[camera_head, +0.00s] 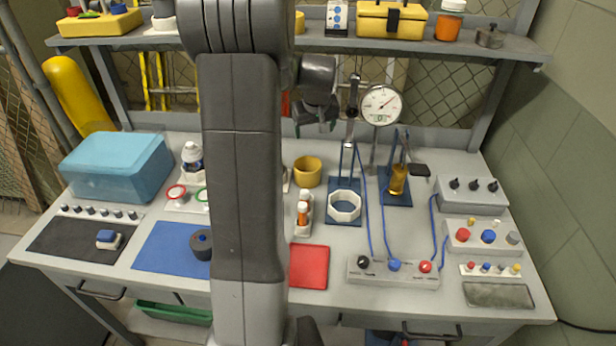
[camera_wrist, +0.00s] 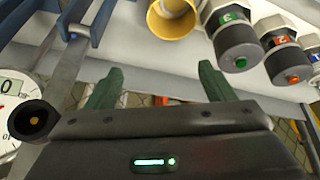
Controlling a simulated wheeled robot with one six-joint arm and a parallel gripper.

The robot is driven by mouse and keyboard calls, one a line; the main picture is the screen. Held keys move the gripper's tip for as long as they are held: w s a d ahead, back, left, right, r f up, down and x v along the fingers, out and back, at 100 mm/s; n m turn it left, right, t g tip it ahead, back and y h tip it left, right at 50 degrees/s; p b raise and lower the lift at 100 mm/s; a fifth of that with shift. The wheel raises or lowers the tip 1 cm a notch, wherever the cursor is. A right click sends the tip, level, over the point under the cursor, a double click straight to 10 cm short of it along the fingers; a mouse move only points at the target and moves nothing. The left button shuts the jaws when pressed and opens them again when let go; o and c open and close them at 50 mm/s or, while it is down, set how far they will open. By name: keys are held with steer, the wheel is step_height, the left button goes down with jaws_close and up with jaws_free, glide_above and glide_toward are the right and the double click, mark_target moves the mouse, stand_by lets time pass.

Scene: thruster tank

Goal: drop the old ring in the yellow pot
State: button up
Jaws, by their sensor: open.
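The yellow pot (camera_head: 307,171) stands on the bench right of my arm; it also shows at the top of the wrist view (camera_wrist: 160,28), with its open mouth visible. A red ring (camera_head: 176,192) and a green ring (camera_head: 201,196) lie on a white tray at left, the green one partly hidden by my arm. I cannot tell which ring is the old one. My gripper (camera_head: 315,124) is above the bench, behind and above the pot. In the wrist view its green fingers (camera_wrist: 158,85) are apart, with nothing between them.
A dial gauge (camera_head: 381,104) stands right of my gripper. A blue stand with a white octagonal frame (camera_head: 344,206) is right of the pot. A red mat (camera_head: 309,267) is bare. A shelf (camera_head: 330,47) runs overhead.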

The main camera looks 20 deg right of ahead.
steer(key=v, duration=0.6)
steer(key=shift+b, duration=0.35)
steer(key=w+p+x, duration=0.1)
steer(key=p+x, duration=0.3)
steer(key=x, duration=0.7)
steer(key=shift+r, duration=0.3)
steer(key=shift+d, duration=0.1)
